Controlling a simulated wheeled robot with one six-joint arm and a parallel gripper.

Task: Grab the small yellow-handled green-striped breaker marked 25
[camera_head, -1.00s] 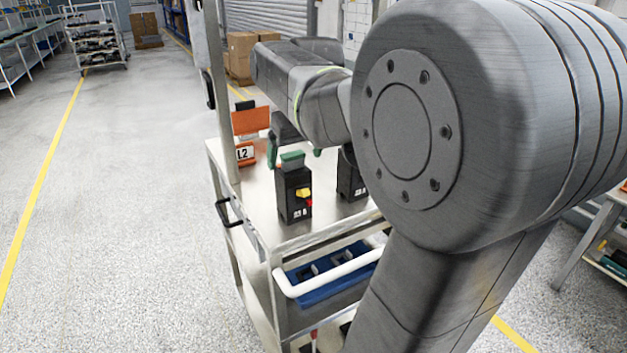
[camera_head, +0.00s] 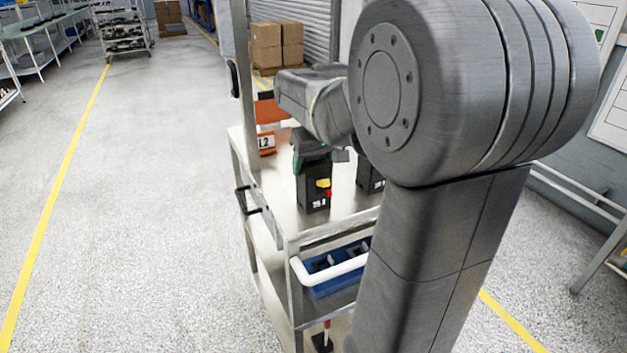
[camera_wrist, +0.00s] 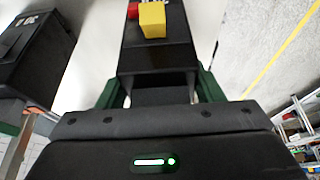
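A black breaker (camera_head: 313,188) with a yellow handle (camera_head: 322,183) and a small red part stands upright on the cart top (camera_head: 345,213). Its white marking is too small to read surely. In the wrist view the breaker (camera_wrist: 157,58) lies ahead between the two green fingers of my gripper (camera_wrist: 160,88), one on each side. The fingers look very close to its sides, but I cannot tell if they press on it. In the head view my gripper (camera_head: 311,150) is at the breaker's top and hides it.
A second black breaker (camera_head: 369,176) stands close at the right, partly behind my arm; it also shows in the wrist view (camera_wrist: 35,58). An orange holder with a number card (camera_head: 267,143) stands behind. A blue tray (camera_head: 335,270) is on the shelf below. A cart post (camera_head: 243,90) rises at left.

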